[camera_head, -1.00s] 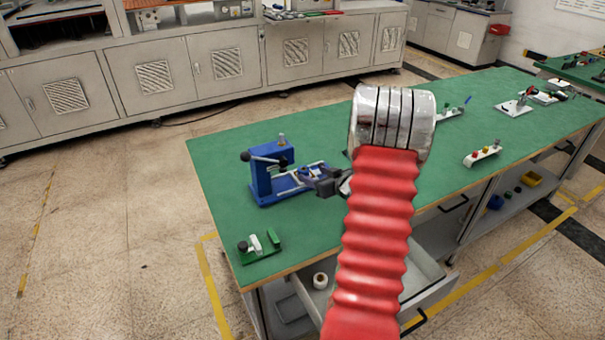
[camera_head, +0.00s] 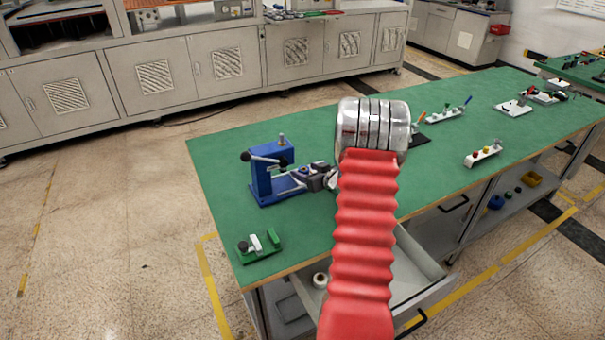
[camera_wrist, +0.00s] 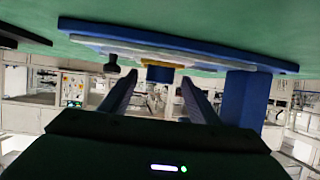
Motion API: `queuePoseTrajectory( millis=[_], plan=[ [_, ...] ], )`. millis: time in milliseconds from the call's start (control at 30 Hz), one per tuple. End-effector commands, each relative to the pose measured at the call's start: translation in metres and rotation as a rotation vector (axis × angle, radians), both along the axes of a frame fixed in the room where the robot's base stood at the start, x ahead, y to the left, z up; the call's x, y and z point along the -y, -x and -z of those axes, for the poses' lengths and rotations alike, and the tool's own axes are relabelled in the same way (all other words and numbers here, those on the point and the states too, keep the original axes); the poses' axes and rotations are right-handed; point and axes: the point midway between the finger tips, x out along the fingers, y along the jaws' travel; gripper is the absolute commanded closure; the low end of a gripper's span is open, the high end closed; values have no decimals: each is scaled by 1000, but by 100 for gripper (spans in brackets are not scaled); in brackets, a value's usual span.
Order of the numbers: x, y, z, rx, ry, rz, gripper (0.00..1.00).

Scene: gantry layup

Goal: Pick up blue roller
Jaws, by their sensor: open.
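A blue bench device (camera_head: 262,180) with an upright post, a black handle and a flat base stands on the green table near its left end. No separate blue roller can be made out with certainty. My gripper (camera_head: 308,177) is at the right side of this device, low over the table, partly hidden by my arm. The upside-down wrist view shows my open gripper (camera_wrist: 155,84) with nothing clearly held. The device's blue base (camera_wrist: 180,42) and blue post (camera_wrist: 240,98) lie beyond the fingers.
A green and white fixture (camera_head: 258,246) sits at the table's near left corner. An open drawer (camera_head: 425,285) juts out below the front edge. A small blue item (camera_head: 496,202) lies on the lower shelf.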

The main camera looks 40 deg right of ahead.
Motion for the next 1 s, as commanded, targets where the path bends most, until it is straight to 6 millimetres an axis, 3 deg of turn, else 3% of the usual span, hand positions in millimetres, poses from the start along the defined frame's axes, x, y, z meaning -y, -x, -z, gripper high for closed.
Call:
queuePoseTrajectory(
  millis=[633,1000],
  plan=[
    [2,-5,2,0,0,1,45],
    [2,-5,2,0,0,1,71]
  ],
)
